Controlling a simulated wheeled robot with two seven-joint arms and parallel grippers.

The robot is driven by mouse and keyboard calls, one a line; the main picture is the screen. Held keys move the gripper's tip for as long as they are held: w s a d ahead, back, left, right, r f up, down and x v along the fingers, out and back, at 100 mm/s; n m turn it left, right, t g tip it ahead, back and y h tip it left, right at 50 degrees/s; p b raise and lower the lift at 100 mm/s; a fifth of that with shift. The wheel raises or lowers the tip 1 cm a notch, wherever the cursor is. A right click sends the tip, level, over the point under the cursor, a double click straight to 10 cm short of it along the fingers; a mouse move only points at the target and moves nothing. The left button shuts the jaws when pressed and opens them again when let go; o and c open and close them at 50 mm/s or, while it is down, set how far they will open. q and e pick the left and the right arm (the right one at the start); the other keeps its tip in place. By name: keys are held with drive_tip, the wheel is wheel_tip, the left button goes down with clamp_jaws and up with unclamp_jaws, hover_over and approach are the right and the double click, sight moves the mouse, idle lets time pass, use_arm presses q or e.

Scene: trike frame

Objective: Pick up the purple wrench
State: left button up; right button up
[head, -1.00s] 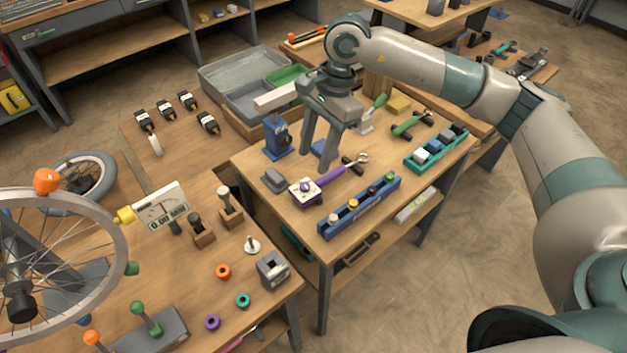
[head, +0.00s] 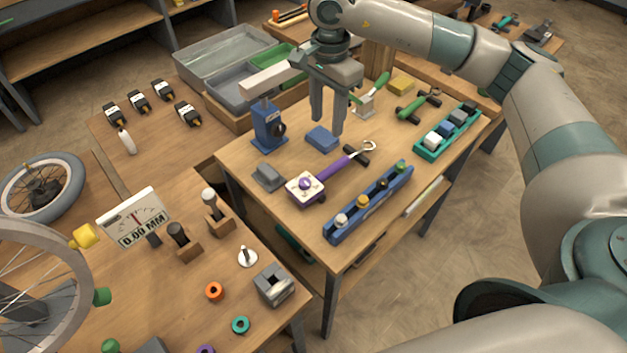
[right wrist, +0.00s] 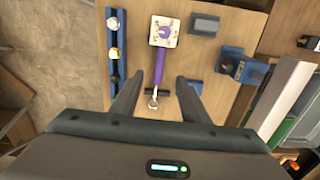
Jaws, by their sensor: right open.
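The purple wrench (head: 335,167) lies on the right-hand wooden table. One end is at a white block with a purple centre (head: 305,187), and its silver open head sits by a small dark support. My right gripper (head: 327,120) is open and empty, pointing down above the table, behind the wrench in the head view. In the right wrist view the wrench's purple handle (right wrist: 159,68) runs between and beyond my right gripper's spread fingers (right wrist: 157,92), with its silver head near the fingertips. No contact is visible. My left gripper is not in view.
A blue rack (head: 370,203) stands in front of the wrench. A grey block (head: 268,177), a blue block (head: 321,139) and a blue stand (head: 268,127) are close to it. A green-handled tool (head: 412,108) and a green tray (head: 446,133) lie to the right.

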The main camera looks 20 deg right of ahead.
drive_tip(key=p, duration=0.2)
hover_over(324, 172)
drive_tip(key=shift+f, duration=3.05)
wheel_tip(324, 172, down, 5)
drive_tip(key=shift+f+p, duration=0.2)
drive_tip(key=shift+p, duration=0.95)
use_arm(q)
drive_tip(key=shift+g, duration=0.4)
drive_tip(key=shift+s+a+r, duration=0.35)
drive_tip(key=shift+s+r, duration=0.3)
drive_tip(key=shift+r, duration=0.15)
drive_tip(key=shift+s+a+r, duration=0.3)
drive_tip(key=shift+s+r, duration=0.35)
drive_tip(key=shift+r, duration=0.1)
use_arm(e)
drive_tip(key=shift+f, duration=0.7)
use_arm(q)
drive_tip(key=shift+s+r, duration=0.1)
use_arm(e)
drive_tip(key=shift+d, duration=0.1)
